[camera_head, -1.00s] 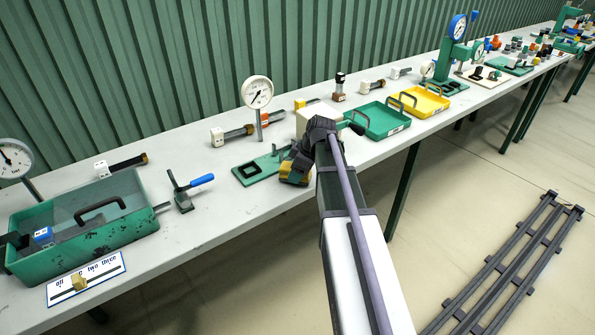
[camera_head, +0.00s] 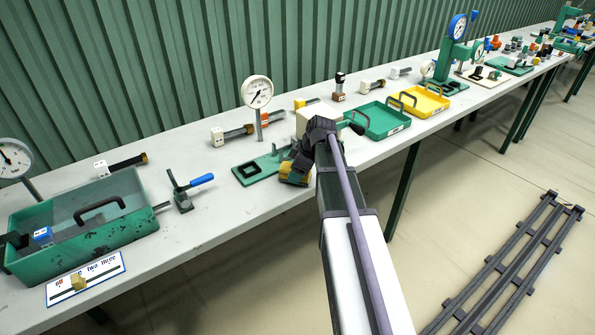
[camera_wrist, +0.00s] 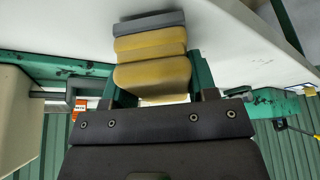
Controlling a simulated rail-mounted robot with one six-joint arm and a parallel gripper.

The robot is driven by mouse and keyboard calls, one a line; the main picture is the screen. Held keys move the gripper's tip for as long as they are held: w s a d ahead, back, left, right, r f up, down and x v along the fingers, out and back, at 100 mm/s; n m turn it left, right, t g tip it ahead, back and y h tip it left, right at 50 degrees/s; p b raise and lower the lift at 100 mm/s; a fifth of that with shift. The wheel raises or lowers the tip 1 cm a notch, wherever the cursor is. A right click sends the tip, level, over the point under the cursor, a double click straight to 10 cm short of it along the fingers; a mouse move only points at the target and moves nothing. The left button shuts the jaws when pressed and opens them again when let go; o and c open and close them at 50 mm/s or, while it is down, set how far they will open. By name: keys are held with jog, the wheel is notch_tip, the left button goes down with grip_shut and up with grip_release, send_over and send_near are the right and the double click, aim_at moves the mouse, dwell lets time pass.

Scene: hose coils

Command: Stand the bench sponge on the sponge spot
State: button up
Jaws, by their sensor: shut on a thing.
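The bench sponge (camera_wrist: 150,77) is a yellow block with a grey layer along one side. In the wrist view it sits in front of my dark gripper body, between my gripper's fingers (camera_wrist: 153,88). In the head view the sponge (camera_head: 294,174) shows as a small yellow piece at the end of my gripper (camera_head: 300,162), by the bench's front edge. My gripper is shut on the sponge. My arm hides part of the bench there. I cannot make out a marked sponge spot in either view.
A green fixture plate (camera_head: 258,168) lies just left of my gripper, with a dial gauge (camera_head: 257,93) behind it. A cream block (camera_head: 312,119) stands close behind. A blue-handled clamp (camera_head: 184,192) and a green toolbox (camera_head: 70,250) are left; a green tray (camera_head: 397,128) is right.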

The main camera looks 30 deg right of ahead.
jog(key=shift+f+b, duration=0.45)
jog(key=shift+f, duration=0.05)
dwell(0.4)
jog(key=o, duration=0.9)
jog(key=shift+r, duration=0.15)
jog(key=shift+p+v, duration=3.75)
jog(key=shift+v, duration=0.15)
jog(key=p+v, duration=1)
jog(key=shift+r, duration=0.4)
